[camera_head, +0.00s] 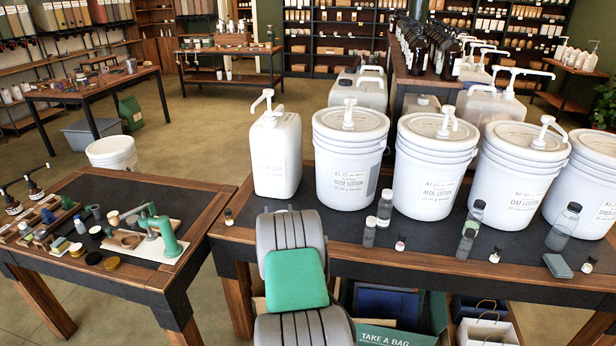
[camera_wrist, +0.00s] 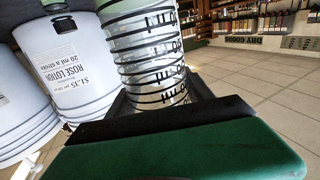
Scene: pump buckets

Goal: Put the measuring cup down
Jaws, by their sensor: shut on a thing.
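The measuring cup (camera_wrist: 145,45) is clear with black rings and lettering, and it fills the upper middle of the wrist view. My gripper (camera_wrist: 155,98) is shut on it, with dark fingers on either side of the cup's lower part in the picture. In the head view my grey and green wrist (camera_head: 296,278) covers the front left of the long table (camera_head: 225,250). The cup and the fingers are hidden there. Whether the cup touches any surface cannot be told.
White pump buckets (camera_head: 350,160) and a white jug (camera_head: 275,155) line the long table. One rose lotion bucket (camera_wrist: 80,65) is beside the cup in the wrist view. Small bottles (camera_head: 385,207) stand in front. A lower table (camera_head: 60,190) at left holds many small items.

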